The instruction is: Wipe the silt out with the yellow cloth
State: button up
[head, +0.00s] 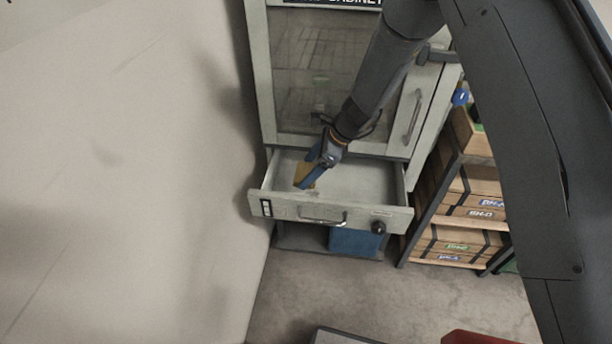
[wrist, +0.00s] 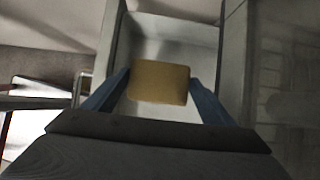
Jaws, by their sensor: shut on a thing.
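My gripper (head: 312,176) reaches down into the left part of an open drawer (head: 290,212) in the head view. It is shut on the yellow cloth (head: 301,172), which is partly hidden by the blue fingers. In the wrist view the cloth (wrist: 159,82) is a folded ochre pad between the two fingers (wrist: 160,95), with the pale drawer floor (wrist: 175,40) beyond it. I cannot tell whether the cloth touches the floor. A faint tan patch near the cloth may be silt, but it is too small to be sure.
The drawer sticks out of a pale cabinet (head: 258,75) with a glass door. A wall (head: 120,170) stands close on the left. A shelf with wooden crates (head: 470,212) stands on the right. A blue box (head: 355,242) sits below the drawer. The drawer's right part is empty.

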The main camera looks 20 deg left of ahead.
jog(key=shift+f+b, duration=0.25)
jog(key=shift+b, duration=0.05)
notch_tip(320, 180, down, 7)
jog(key=b, duration=0.4)
jog(key=shift+r, duration=0.2)
jog(key=shift+f+b, duration=0.4)
jog(key=shift+f, duration=0.2)
jog(key=shift+w+d+r, duration=0.1)
jog(key=shift+d+r, duration=0.05)
jog(key=shift+d, duration=0.75)
jog(key=shift+c, duration=0.4)
jog(key=shift+w+d, duration=0.15)
jog(key=shift+d, duration=0.95)
jog(key=shift+s+a, duration=0.15)
jog(key=shift+a, duration=0.8)
jog(key=shift+s+a, duration=0.1)
jog(key=shift+a, duration=0.85)
jog(key=shift+s+a+r+p, duration=0.1)
jog(key=shift+a+r+p, duration=0.05)
jog(key=shift+p, duration=0.15)
notch_tip(320, 180, up, 3)
jog(key=shift+f+p, duration=0.15)
jog(key=shift+p, duration=0.5)
jog(key=shift+r+p, duration=1.75)
jog(key=shift+r, duration=0.8)
